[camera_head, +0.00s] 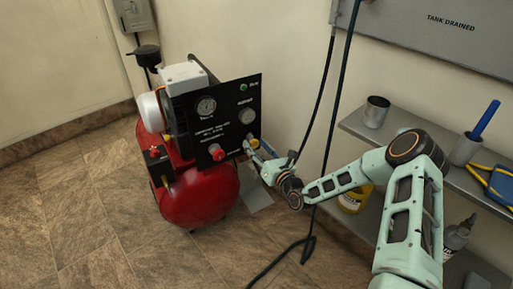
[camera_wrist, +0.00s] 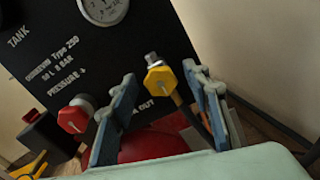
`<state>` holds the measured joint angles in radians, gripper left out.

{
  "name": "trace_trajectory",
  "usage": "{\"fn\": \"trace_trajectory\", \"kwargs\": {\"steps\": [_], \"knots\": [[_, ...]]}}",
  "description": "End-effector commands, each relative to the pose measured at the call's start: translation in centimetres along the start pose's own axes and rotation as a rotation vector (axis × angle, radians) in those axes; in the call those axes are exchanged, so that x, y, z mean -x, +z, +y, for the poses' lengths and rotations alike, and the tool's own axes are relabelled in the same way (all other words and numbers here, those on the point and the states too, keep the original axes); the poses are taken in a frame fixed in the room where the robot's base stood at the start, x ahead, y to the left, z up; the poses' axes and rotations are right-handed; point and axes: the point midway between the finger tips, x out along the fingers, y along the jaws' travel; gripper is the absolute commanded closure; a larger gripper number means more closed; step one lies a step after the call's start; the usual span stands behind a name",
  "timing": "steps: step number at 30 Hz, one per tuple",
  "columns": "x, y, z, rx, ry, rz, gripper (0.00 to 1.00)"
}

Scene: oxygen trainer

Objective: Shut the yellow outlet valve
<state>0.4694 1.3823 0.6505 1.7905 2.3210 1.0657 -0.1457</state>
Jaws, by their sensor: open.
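The yellow outlet valve (camera_wrist: 160,84) is a hexagonal yellow knob on a metal stem at the lower right of the black panel (camera_wrist: 130,45). In the wrist view my gripper (camera_wrist: 159,74) is open, with one blue-grey finger to the left of the yellow knob and one to the right. Gaps show between the knob and both fingers, and I cannot tell how deep the fingers reach around it.
A red knob (camera_wrist: 73,118) sits left of the fingers on the same panel. The red compressor tank (camera_head: 200,196) is below. A dark cable (camera_head: 309,215) hangs behind my arm.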

Motion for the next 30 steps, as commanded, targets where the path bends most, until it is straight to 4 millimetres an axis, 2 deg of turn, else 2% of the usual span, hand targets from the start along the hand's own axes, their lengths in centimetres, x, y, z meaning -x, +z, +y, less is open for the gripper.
{"fn": "trace_trajectory", "kwargs": {"steps": [5, 16, 23, 30], "knots": [[0.01, 0.03, 0.0, 0.0, 0.0, 0.0, 0.56], [0.04, 0.01, 0.0, 0.0, 0.0, 0.0, 0.97], [0.06, 0.06, 0.01, -0.014, 0.0, 0.0, 0.98], [0.06, 0.23, 0.01, -0.115, -0.001, 0.0, 0.98]]}}
